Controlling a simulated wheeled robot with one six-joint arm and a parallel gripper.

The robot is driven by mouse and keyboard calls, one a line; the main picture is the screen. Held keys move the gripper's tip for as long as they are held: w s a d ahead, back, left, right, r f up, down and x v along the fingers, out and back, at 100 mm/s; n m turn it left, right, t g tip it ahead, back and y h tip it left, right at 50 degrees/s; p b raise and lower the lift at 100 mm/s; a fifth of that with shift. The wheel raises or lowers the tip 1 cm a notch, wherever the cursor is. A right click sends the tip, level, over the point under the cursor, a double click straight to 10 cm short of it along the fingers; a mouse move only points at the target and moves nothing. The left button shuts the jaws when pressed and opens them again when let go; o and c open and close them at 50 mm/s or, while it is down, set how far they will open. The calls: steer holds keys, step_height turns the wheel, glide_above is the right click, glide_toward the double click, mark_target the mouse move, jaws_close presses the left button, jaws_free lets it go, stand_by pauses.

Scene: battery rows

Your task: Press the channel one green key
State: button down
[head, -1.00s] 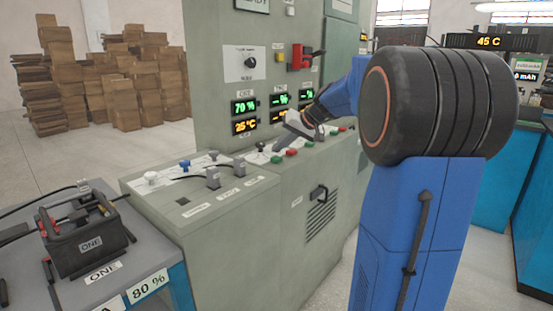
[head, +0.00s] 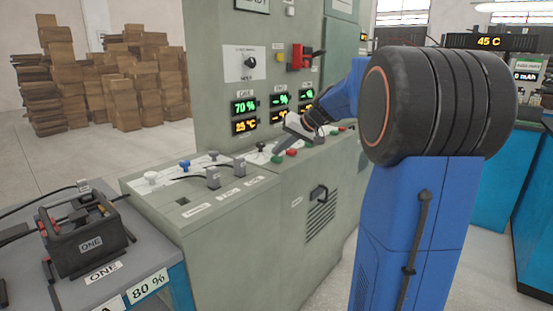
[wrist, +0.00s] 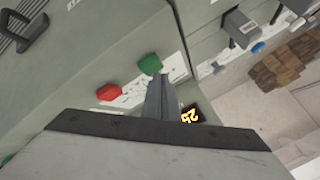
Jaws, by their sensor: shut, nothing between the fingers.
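A green key (head: 277,159) sits on the sloping top of the grey console, left of a red key (head: 291,152). In the wrist view the green key (wrist: 150,64) is just past the fingertips and the red key (wrist: 108,92) lies to the left. My gripper (head: 280,145) is shut and empty, its fingers pointing down at the console close to the green key. In the wrist view the shut fingers (wrist: 157,78) end beside that key; I cannot tell whether they touch it. The channel label is not readable.
Plug-like connectors (head: 213,178) and a blue knob (head: 185,165) stand on the console's left part. An upright panel with lit displays (head: 244,106) and a red lever (head: 301,57) rises close behind. A black battery marked ONE (head: 88,240) sits on the left bench.

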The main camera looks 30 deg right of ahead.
mark_target(280, 158)
steer(key=shift+f, duration=0.45)
stand_by(0.4)
steer(key=shift+r, duration=0.9)
steer(key=shift+r, duration=2.5)
